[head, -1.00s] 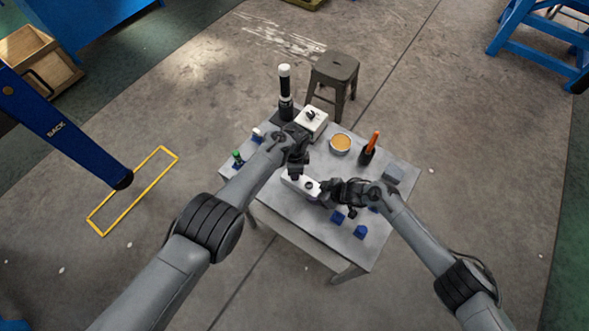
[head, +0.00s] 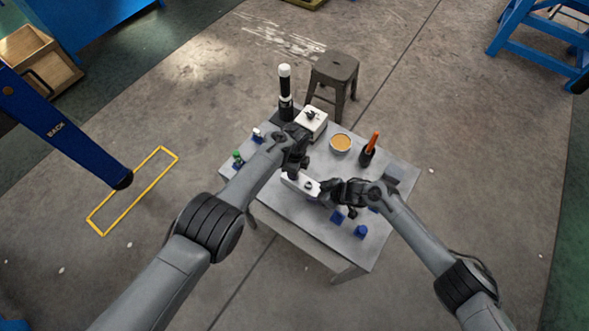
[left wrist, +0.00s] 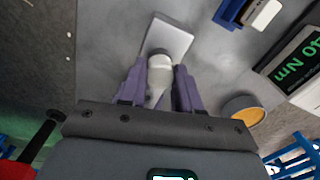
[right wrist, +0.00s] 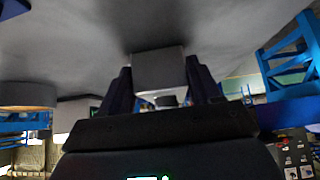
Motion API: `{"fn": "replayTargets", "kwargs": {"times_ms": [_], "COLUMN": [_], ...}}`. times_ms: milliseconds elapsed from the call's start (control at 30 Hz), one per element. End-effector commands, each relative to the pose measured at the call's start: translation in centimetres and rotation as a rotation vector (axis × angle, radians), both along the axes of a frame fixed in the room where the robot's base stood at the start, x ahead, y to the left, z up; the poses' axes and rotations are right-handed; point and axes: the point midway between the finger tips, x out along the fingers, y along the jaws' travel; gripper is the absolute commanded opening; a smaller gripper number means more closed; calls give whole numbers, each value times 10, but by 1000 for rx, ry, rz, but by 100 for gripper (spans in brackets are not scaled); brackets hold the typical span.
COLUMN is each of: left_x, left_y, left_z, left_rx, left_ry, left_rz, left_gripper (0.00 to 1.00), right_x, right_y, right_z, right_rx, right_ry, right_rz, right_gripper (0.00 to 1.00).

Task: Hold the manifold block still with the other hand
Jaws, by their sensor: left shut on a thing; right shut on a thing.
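The manifold block (head: 299,184) is a pale, long block on the grey table, near its middle. My right gripper (head: 325,188) is shut on its right end. In the right wrist view the block (right wrist: 158,70) sits between both fingers. My left gripper (head: 293,176) is above the block's left part, pointing down. In the left wrist view its fingers are shut on a pale round fitting (left wrist: 159,72), with the block (left wrist: 168,38) just beyond. Whether the fitting is seated in the block is hidden.
On the table (head: 285,228) stand a round tin with orange contents (head: 341,143), a cup with an orange-handled tool (head: 367,157), a white box (head: 312,122) and a tall black-and-white tool (head: 285,90). Small blue holders (head: 360,231) are near the front. A stool (head: 335,72) stands behind.

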Motion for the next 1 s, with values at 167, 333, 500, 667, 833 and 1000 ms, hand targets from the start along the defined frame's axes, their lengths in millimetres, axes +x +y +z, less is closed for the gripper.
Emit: {"fn": "replayTargets", "kwargs": {"times_ms": [167, 333, 500, 667, 833, 1000], "left_x": [0, 0, 0, 0, 0, 0], "left_y": [-2, -2, -2, -2, -2, -3], "left_z": [0, 0, 0, 0, 0, 0], "left_rx": [-4, -3, -3, -3, -3, -3], "left_ry": [-1, -1, -1, -1, -1, -2], "left_rz": [-63, -258, -413, -454, -453, -506], "left_gripper": [0, 0, 0, 0, 0, 0], "right_x": [0, 0, 0, 0, 0, 0], "right_y": [1, 1, 1, 1, 1, 1], "right_z": [0, 0, 0, 0, 0, 0], "right_rx": [1, 1, 1, 1, 1, 1], "right_ry": [0, 0, 0, 0, 0, 0], "right_rz": [1, 1, 1, 2, 1, 1], "right_gripper": [22, 22, 22, 22, 22, 22]}}
